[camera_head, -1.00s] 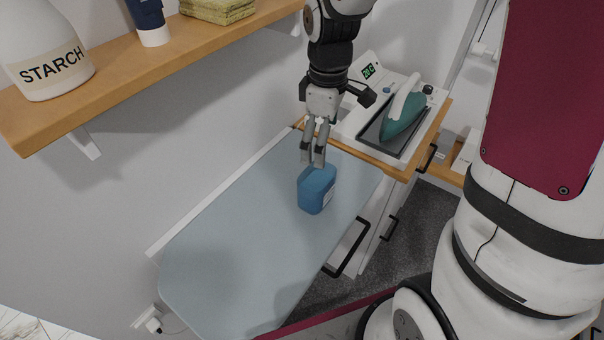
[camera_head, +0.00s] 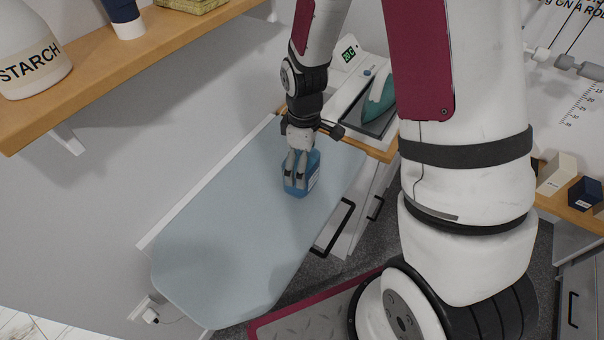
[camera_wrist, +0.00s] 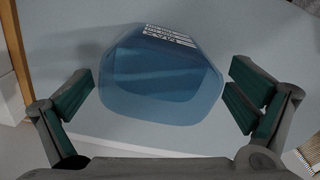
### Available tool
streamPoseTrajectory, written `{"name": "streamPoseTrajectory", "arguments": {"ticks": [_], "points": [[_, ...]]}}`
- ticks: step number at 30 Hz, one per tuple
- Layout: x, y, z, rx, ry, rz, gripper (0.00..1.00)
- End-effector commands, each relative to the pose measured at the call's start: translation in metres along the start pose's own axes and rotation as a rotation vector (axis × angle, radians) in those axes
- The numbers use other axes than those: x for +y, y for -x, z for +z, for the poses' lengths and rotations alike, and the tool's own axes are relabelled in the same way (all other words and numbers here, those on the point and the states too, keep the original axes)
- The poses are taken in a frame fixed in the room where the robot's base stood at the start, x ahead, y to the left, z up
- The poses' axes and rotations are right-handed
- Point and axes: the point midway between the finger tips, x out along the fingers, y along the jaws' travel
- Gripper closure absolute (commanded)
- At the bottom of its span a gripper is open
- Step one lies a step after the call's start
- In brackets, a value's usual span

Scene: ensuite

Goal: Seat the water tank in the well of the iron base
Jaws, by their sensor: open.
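The blue water tank (camera_head: 297,186) stands on the ironing board, toward its far end. My gripper (camera_head: 296,170) is lowered over it with its fingers pointing down. In the wrist view the tank (camera_wrist: 160,80) lies between my open fingers (camera_wrist: 160,105), with a gap visible on each side. A white label shows on the tank. The iron base (camera_head: 343,87) is a white unit with a lit green display, on the wooden counter beyond the board. The teal iron (camera_head: 378,100) rests on its dark plate. My arm hides part of the base, and I cannot make out the well.
The pale blue ironing board (camera_head: 215,240) is clear toward its near end. A wooden shelf (camera_head: 130,70) with a starch bottle (camera_head: 28,50) overhangs at upper left. Drawers with black handles (camera_head: 335,228) are below the counter.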

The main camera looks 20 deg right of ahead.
Motion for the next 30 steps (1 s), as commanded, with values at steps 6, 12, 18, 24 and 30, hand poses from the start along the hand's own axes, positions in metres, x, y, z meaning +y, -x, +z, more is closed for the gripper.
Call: {"name": "streamPoseTrajectory", "arguments": {"ticks": [6,12,18,24,30], "points": [[0.0004,-0.0025,-0.0003,0.001,0.000,0.001,0.00],[0.0004,-0.0023,-0.0002,0.001,0.000,0.001,0.32],[0.0003,-0.0023,-0.0002,0.001,0.000,0.001,0.77],[0.0006,-0.0020,-0.0003,0.001,0.000,0.002,0.81],[0.0007,-0.0005,-0.0004,0.001,-0.001,0.002,0.81]]}}
